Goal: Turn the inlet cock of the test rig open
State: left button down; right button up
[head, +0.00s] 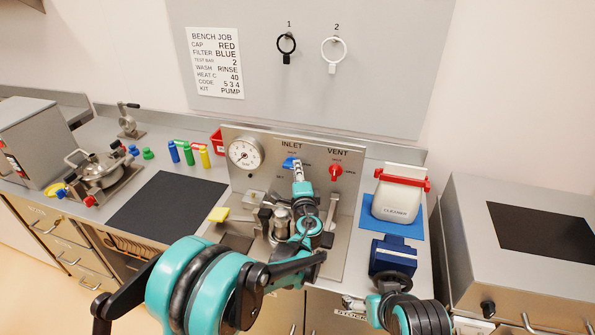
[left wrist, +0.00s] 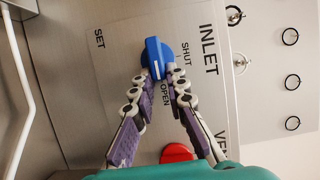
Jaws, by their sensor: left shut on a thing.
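The blue inlet cock (head: 289,162) is on the upright steel panel under the INLET label. It also shows in the left wrist view (left wrist: 156,52), where its white line is on the side toward OPEN. My left gripper (head: 298,166) is at the cock. In the left wrist view its fingertips (left wrist: 163,77) are shut on the handle, one on each side.
The red vent cock (head: 336,172) sits just right of the inlet cock. A pressure gauge (head: 245,154) is at the panel's upper left. Metal fittings stand before the panel under my left arm. A cleaner container (head: 397,198) and dark blue block (head: 392,257) stand to the right.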

pick_arm(q)
jog(key=c, duration=1.5)
grip_release()
jog(key=shift+c, duration=0.2)
jog(key=s, duration=1.2)
jog(key=shift+d, duration=0.45)
